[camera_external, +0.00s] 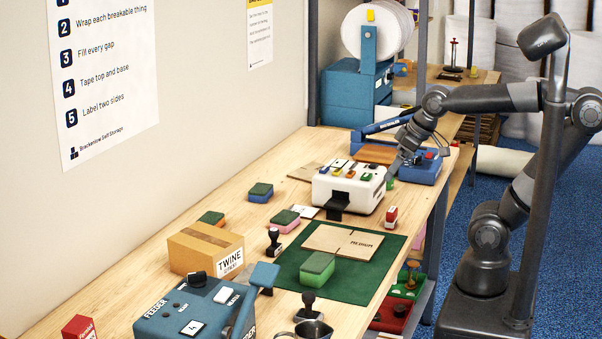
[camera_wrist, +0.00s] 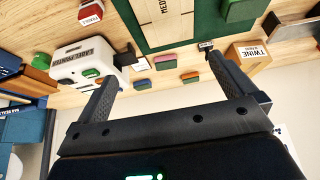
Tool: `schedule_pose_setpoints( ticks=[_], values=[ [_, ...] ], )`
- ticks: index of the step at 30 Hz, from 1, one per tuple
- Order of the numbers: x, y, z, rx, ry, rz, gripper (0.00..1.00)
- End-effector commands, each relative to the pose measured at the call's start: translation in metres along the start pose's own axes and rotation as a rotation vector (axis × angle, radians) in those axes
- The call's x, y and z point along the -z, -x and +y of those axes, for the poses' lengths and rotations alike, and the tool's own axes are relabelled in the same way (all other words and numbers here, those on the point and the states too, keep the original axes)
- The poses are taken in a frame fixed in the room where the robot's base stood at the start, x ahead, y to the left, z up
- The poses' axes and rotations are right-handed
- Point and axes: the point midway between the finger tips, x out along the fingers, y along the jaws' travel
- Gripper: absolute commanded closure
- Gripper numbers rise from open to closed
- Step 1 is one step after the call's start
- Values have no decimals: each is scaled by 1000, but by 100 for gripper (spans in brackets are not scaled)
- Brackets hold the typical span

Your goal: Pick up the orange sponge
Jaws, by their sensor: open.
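The orange sponge (camera_external: 211,218) has a dark green top and lies on the bench beside the wall, behind the twine carton, which partly hides it in the external view. In the wrist view the orange sponge (camera_wrist: 190,77) is small, seen between the fingers and nearer the right one. My gripper (camera_external: 394,168) is over the right side of the bench by the white label printer, well apart from the sponge. In the wrist view my gripper (camera_wrist: 162,70) is open, with nothing between its fingers.
Similar sponges lie nearby: pink (camera_external: 285,221), blue (camera_external: 260,193) and green (camera_external: 318,267), the green one on a dark green mat (camera_external: 365,280). The twine carton (camera_external: 200,250), black stamp (camera_external: 274,242) and white printer (camera_external: 348,187) stand around them.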

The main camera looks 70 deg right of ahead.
Motion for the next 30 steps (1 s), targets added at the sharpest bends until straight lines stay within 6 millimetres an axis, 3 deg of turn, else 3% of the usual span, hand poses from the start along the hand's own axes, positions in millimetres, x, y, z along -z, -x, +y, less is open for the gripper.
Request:
schedule_pose_setpoints(
  ticks=[8,14,23,30],
  values=[
    [97,-16,-6,8,8,-22,0],
    [163,-42,-13,13,14,-34,0],
    [252,-106,-26,17,23,-53,0],
    [310,-173,-40,20,32,-68,0]
  ],
)
